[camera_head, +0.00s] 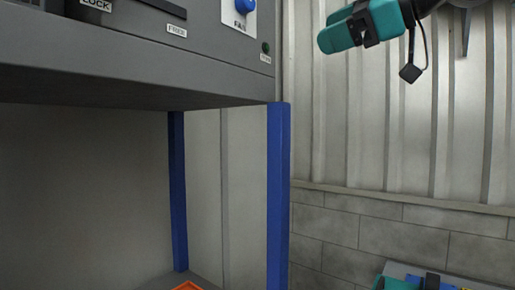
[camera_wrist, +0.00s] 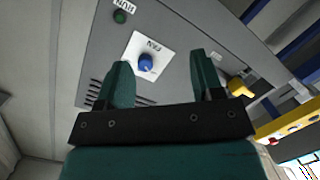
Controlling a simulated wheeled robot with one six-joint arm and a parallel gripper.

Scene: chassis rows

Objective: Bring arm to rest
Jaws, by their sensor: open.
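My gripper (camera_wrist: 159,62) shows in the wrist view with its two teal fingers wide apart and nothing between them. Beyond the fingers is a grey panel (camera_wrist: 178,30) with a blue knob (camera_wrist: 145,63) on a white FAN plate. The knob appears between the fingers; whether there is contact I cannot tell, but a gap shows on both sides. In the head view, a teal and black part of my arm (camera_head: 358,27) hangs at the upper right, in front of the wall. It is apart from the panel in the picture.
The grey chassis (camera_head: 130,75) fills the upper left on blue posts (camera_head: 278,190). The wrist view shows a yellow handle (camera_wrist: 240,88) and a yellow bar (camera_wrist: 285,128) at right. A ribbed wall (camera_head: 390,130) stands behind.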

